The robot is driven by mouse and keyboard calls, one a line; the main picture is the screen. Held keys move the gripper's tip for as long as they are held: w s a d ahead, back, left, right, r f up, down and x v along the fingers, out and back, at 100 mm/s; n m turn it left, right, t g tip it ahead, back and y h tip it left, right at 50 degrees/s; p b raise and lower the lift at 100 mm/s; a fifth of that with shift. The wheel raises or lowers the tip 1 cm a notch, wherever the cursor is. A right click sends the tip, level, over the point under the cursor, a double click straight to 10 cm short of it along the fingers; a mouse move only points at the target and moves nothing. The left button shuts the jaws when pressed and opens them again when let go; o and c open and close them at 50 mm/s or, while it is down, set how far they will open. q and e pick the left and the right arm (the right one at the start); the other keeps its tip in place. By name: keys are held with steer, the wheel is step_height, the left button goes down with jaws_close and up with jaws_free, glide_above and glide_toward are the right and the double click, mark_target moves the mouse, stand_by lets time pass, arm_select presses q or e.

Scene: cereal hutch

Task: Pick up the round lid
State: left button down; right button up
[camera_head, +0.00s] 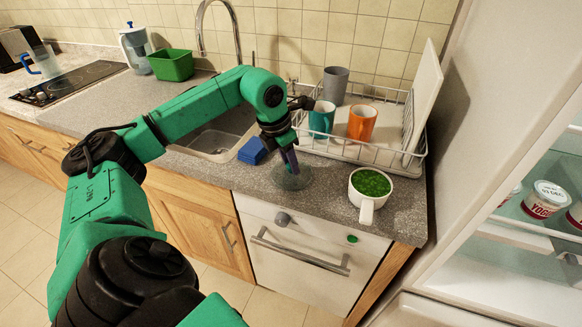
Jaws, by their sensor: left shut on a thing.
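The round lid (293,180) looks like a clear, greyish glass disc at the counter's front part, between the sink and the white cup. My left gripper (290,163) points down over it and is shut on it, near its middle. The fingers hide part of the lid. I cannot tell whether the lid touches the counter or is slightly above it. My right gripper is not in view.
A white cup of green bits (371,183) stands to the right. Behind is a dish rack (345,150) with teal (321,118), orange (362,123) and grey (336,85) cups. A blue sponge (252,151) lies by the sink. An open fridge (500,250) bounds the right.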

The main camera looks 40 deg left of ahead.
arm_select(q)
steer(key=shift+r, duration=0.15)
step_height(320, 180, up, 20)
steer(key=p, duration=0.5)
